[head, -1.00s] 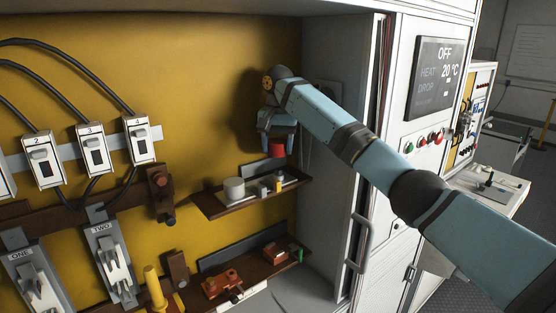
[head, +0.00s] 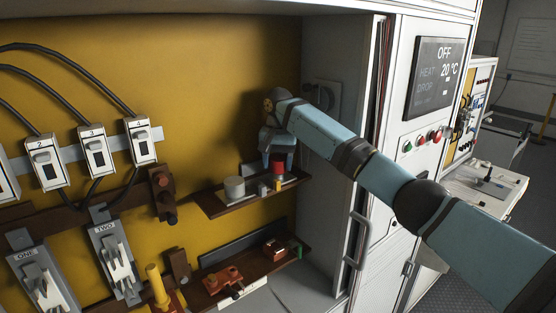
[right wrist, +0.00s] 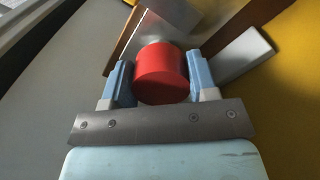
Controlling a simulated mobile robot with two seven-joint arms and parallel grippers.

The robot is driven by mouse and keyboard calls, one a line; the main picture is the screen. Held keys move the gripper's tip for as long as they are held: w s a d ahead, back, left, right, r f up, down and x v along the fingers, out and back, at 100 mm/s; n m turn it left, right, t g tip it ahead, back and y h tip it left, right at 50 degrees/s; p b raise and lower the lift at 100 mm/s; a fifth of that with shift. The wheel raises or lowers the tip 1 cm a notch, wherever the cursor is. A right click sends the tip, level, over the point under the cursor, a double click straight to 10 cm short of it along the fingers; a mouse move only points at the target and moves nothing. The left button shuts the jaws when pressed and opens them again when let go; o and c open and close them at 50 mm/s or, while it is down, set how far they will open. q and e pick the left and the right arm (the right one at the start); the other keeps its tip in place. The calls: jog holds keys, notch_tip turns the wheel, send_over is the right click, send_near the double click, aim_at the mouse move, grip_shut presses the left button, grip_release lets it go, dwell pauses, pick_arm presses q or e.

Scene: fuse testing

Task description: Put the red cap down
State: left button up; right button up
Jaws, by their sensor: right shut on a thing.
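The red cap (head: 278,167) is held between the fingers of my right gripper (head: 277,161), low over the right part of the upper brown shelf (head: 217,207). In the right wrist view the red cap (right wrist: 161,76) sits between the two blue fingers of the right gripper (right wrist: 160,68), with the shelf behind it. I cannot tell whether the cap touches the shelf or the small parts there. My left gripper is not in view.
A lower shelf (head: 196,297) holds orange-red parts (head: 223,280). The cabinet's white side wall (head: 325,190) is close on the right. Switches (head: 95,150) line the yellow back panel.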

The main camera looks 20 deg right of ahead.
aim_at(279, 159)
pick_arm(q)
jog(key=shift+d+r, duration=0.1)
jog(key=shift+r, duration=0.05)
pick_arm(e)
jog(key=shift+f, duration=0.2)
jog(key=o, duration=0.9)
pick_arm(q)
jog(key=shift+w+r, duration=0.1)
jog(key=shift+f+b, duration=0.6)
jog(key=shift+b, duration=0.25)
pick_arm(e)
notch_tip(279, 159, up, 13)
jog(key=shift+r, duration=0.15)
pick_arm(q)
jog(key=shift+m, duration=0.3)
pick_arm(e)
jog(key=shift+s, duration=0.1)
